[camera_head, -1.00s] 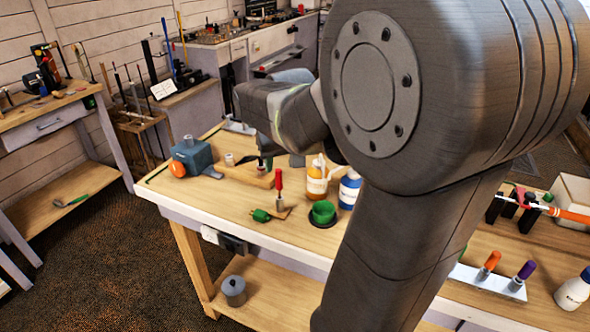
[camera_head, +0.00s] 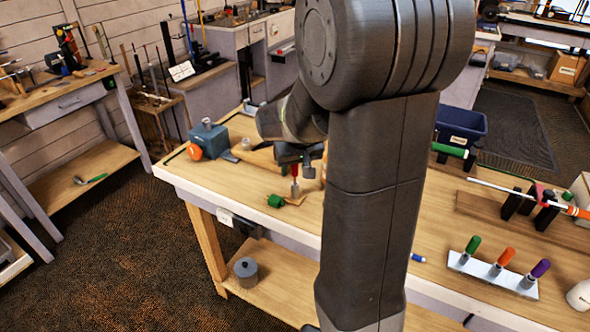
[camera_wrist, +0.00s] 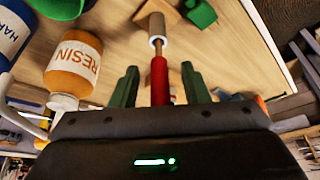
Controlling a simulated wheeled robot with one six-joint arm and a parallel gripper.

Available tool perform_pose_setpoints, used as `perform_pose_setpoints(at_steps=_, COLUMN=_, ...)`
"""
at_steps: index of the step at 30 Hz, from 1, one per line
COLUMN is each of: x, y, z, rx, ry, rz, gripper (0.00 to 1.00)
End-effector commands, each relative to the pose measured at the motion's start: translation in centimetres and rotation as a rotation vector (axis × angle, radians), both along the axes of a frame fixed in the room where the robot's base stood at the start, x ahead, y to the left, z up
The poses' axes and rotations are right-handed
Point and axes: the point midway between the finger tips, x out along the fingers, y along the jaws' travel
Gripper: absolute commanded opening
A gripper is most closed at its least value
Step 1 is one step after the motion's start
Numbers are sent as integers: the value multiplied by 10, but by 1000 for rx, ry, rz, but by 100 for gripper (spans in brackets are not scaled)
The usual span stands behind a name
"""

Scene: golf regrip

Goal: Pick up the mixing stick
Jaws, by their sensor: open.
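The stick with a red handle (camera_head: 294,170), which I take to be the mixing stick, stands upright on a small wooden plate (camera_head: 293,200) on the bench. In the wrist view its red handle (camera_wrist: 159,82) lies between my two green fingers, with a pale rod and a white-rimmed holder (camera_wrist: 156,27) beyond it. My gripper (camera_wrist: 158,84) is open around the handle, with a gap on each side. In the head view my gripper (camera_head: 297,160) is at the handle's top, partly hidden by my arm.
A green piece (camera_head: 275,201) lies beside the plate. A teal machine (camera_head: 208,139) is at the bench's left. A rack of coloured handles (camera_head: 495,268) is at right.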

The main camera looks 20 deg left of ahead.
Motion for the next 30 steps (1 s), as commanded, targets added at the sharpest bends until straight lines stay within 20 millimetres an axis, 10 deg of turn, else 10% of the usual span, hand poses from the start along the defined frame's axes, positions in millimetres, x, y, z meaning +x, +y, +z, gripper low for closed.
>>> perform_pose_setpoints(at_steps=3, x=0, y=0, z=0, rx=0, ry=0, rz=0, gripper=40)
perform_pose_setpoints(at_steps=9, x=0, y=0, z=0, rx=0, ry=0, rz=0, gripper=0)
perform_pose_setpoints(at_steps=20, x=0, y=0, z=6, rx=2, ry=-2, rz=0, gripper=0)
perform_pose_setpoints(at_steps=30, x=1, y=0, z=69, rx=4, ry=-4, rz=-1, gripper=0)
